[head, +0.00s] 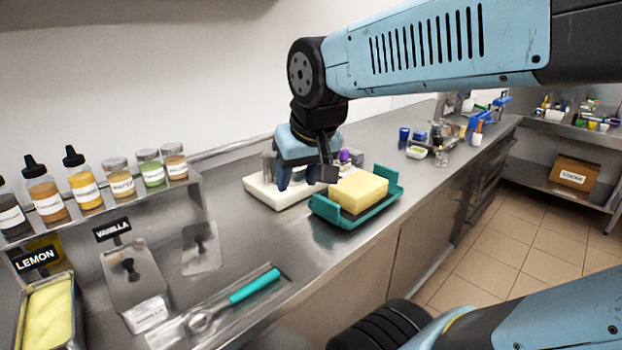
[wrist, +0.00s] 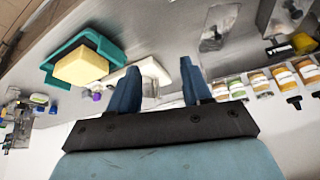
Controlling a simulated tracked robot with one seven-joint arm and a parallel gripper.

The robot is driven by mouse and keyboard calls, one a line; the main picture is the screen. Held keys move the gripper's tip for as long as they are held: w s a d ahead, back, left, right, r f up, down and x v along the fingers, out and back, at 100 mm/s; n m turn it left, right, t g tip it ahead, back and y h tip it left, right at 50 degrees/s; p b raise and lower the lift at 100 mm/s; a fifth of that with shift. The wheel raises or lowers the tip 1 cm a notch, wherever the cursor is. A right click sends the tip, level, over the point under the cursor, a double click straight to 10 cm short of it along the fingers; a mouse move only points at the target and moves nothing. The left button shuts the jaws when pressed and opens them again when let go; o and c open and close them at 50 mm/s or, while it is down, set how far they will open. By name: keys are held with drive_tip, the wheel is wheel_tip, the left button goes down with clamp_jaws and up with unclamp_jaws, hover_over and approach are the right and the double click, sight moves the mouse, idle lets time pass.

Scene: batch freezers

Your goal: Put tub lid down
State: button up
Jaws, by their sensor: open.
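Two flat metal lids with black knobs show on the counter at left: one (head: 133,290) by the VANILLA sign, the other (head: 201,256) to its right. I cannot tell which one is the task's tub lid. One lid also shows at the top of the wrist view (wrist: 214,40). My gripper (head: 298,180) is open, its two blue fingers apart, over or beside a white tray (head: 262,191). In the wrist view, nothing is clasped between the fingertips (wrist: 160,80). The fingers partly hide the white tray.
A yellow sponge-like block (head: 358,190) sits in a teal tray (head: 350,219) right of my gripper. A scoop with a teal handle (head: 254,286) lies in a metal tray in front. Several labelled bottles and jars (head: 84,190) line the raised shelf at left. A yellow-filled tub (head: 47,318) is at lower left.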

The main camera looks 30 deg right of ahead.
drive_tip(key=shift+s+d+r, duration=0.1)
drive_tip(key=shift+s+d, duration=0.15)
drive_tip(key=shift+s, duration=0.55)
drive_tip(key=shift+s+d+r, duration=0.1)
drive_tip(key=shift+s+d, duration=0.1)
drive_tip(key=shift+s, duration=0.55)
idle(0.4)
